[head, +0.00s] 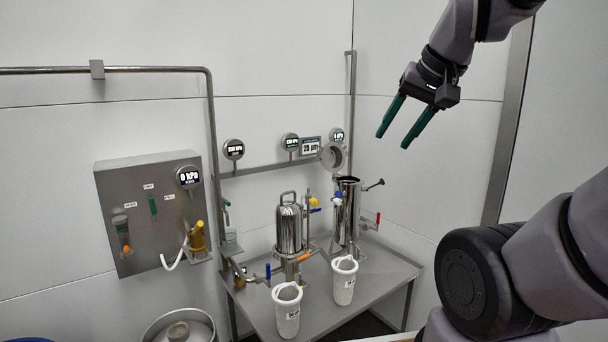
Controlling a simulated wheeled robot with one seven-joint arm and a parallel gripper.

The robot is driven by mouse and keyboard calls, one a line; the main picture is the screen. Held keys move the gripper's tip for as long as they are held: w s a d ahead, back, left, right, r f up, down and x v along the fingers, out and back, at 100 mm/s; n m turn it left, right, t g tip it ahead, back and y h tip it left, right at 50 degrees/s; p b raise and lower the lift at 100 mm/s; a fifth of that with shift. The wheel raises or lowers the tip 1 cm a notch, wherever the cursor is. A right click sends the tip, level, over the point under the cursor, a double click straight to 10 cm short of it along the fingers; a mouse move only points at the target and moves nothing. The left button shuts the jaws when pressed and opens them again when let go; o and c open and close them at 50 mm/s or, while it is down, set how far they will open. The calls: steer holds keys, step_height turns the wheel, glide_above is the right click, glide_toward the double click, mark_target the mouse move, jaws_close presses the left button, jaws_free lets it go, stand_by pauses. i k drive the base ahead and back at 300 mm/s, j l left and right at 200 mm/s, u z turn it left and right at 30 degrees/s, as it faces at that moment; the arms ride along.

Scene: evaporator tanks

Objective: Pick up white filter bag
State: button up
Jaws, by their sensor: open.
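Two white filter bags stand upright on the steel table (345,311). The left bag (288,312) is near the table's front edge. The right bag (344,282) stands a little farther back. Each has an open top with a rim and a small dark label too small to read. My gripper (391,136) is open and empty, with two green fingers pointing down and left. It is high at the upper right, well above the table and apart from both bags.
A closed steel filter housing (289,228) and an open one (347,215) with its lid (333,156) raised stand behind the bags, with pipes and coloured valve handles. A control panel (150,212) hangs at left. A round steel vessel (180,328) is below it. The table's right side is clear.

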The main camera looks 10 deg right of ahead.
mark_target(345, 269)
steer(key=i, duration=0.4)
steer(key=l+u, duration=0.1)
steer(key=u, duration=0.35)
steer(key=l+u, duration=0.4)
steer(key=k+l+u, duration=0.2)
steer(key=l+u, duration=0.2)
steer(key=l, duration=0.15)
steer(key=k+l, duration=0.1)
steer(key=l, duration=0.3)
steer(key=k+l+u, duration=0.1)
steer(key=l, duration=0.3)
steer(key=k+l, duration=0.2)
steer(key=l, duration=0.2)
steer(key=k+l+u, duration=0.1)
steer(key=l, duration=0.25)
